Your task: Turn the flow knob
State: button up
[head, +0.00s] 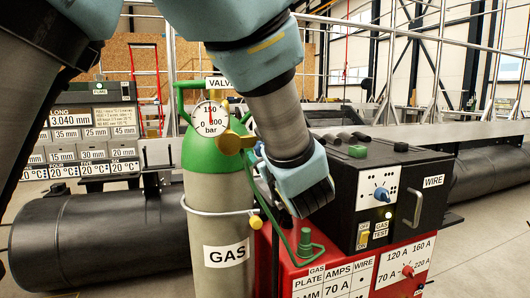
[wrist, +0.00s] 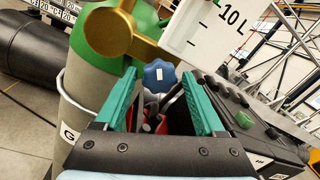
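The flow knob is a blue lobed knob with a white mark (wrist: 159,76), in the wrist view. It sits below a white flow scale marked 10 L (wrist: 222,25), beside the brass regulator (wrist: 108,30). My gripper (wrist: 158,80) is open, its two green-padded fingers on either side of the knob in the picture, with gaps to both. I cannot tell whether the fingertips reach around the knob or stop short of it. In the head view my gripper (head: 308,192) points down at the right of the green-topped gas cylinder (head: 203,152), and my arm hides most of the flow knob's area.
A black wire unit (head: 345,187) with its own blue knob (head: 381,194) stands on a red machine (head: 325,270) at the right. A green hose (head: 285,225) runs near my gripper. A pressure gauge (head: 210,118) and a green valve guard (head: 180,100) top the cylinder.

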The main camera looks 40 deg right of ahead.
jog(key=shift+o, duration=0.5)
jog(key=b+v, duration=0.3)
jog(key=v, duration=0.7)
jog(key=shift+s+a, duration=0.2)
jog(key=shift+s, duration=0.15)
jog(key=shift+w+f, duration=0.1)
